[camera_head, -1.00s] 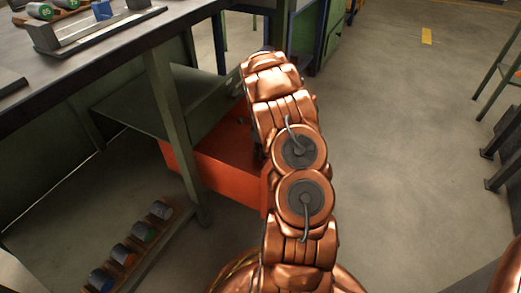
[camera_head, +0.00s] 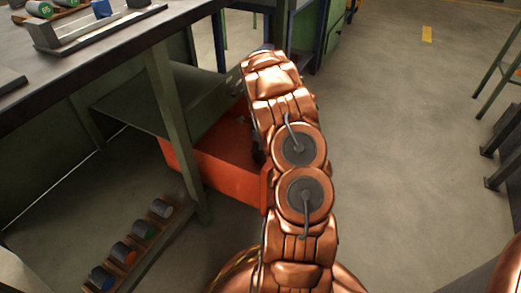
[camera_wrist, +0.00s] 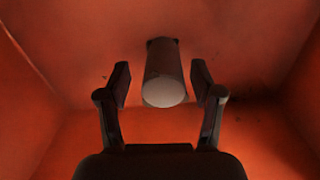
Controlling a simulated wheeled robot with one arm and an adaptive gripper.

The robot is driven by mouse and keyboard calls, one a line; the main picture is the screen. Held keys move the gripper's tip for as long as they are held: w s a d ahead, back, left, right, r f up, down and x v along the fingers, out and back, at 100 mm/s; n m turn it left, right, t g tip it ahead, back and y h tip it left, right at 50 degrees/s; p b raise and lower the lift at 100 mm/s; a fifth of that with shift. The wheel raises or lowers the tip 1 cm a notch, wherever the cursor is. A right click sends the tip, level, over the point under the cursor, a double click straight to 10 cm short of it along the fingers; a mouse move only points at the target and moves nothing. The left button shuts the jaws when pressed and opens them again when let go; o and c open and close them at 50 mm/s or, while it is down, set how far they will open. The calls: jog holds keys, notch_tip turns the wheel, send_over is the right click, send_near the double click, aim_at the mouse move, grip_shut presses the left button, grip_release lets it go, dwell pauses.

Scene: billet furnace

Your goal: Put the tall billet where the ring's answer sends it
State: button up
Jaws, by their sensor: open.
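In the wrist view a grey cylindrical billet (camera_wrist: 164,72) shows inside an orange-red box, its pale round end turned toward the camera. My gripper (camera_wrist: 161,80) is open, with one finger on each side of the billet and a visible gap at both. I cannot tell how deep the fingers reach along it. In the head view the orange-red box (camera_head: 230,178) is under the bench, and my arm hides its right part and my fingers. I cannot make out a ring in either view.
The green-legged bench (camera_head: 172,125) stands over the box at the left. A metal fixture (camera_head: 95,35) and several billets are on its top. A low rack (camera_head: 150,255) holds several coloured billets. Dark stands (camera_head: 503,160) are at the right edge. The floor between is clear.

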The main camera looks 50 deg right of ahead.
notch_tip(320, 180, up, 9)
jog(key=p, duration=0.2)
jog(key=shift+f+p, duration=0.2)
jog(key=shift+p, duration=0.1)
dwell(0.4)
jog(key=s+r+n+g+p, duration=0.1)
jog(key=s+r+n+p, duration=0.2)
jog(key=s+r, duration=0.3)
jog(key=s+a+r+n+p, duration=0.2)
jog(key=a+r+n+p, duration=0.55)
jog(key=r, duration=0.85)
jog(key=s+a+r+n+p, duration=0.3)
jog(key=a+r+n+p, duration=0.2)
jog(key=a+r+p, duration=0.65)
jog(key=s+a+r+n+p, duration=0.5)
jog(key=s+a+r+n, duration=0.1)
jog(key=r, duration=0.3)
jog(key=s+a+r+n+p, duration=0.6)
jog(key=s+r, duration=0.1)
jog(key=r, duration=0.2)
jog(key=s+a+r+n+p, duration=0.6)
jog(key=r, duration=0.4)
jog(key=shift+s+a+g, duration=0.2)
jog(key=shift+a+g, duration=0.2)
